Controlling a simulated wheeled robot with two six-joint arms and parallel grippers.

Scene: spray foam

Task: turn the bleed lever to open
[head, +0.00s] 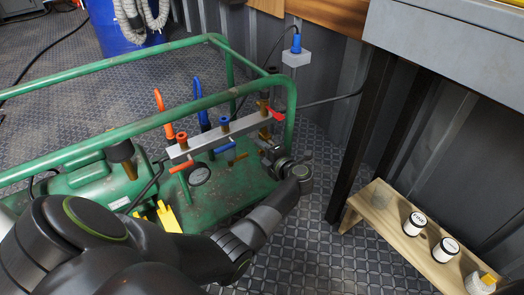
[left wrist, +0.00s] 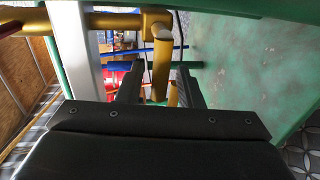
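A grey manifold bar (head: 215,138) on the green machine carries an orange handle (head: 181,165), a blue handle (head: 224,147), and, at its right end, a brass fitting (head: 262,106) with a red part (head: 274,113). A short brass-coloured piece (head: 237,157) shows below that end. I cannot tell for sure which part is the bleed lever. In the left wrist view, a brass bar (left wrist: 161,60) stands in line with the gap between my left fingers, beside the grey bar (left wrist: 88,75). My left gripper (left wrist: 158,88) is open; contact is unclear. My right gripper is out of view.
Green frame tubes (head: 130,128) run around the machine, close to my left arm. A gauge (head: 200,174) sits on the green base. At right, a wooden shelf (head: 398,239) holds small jars beside a dark table leg (head: 361,140).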

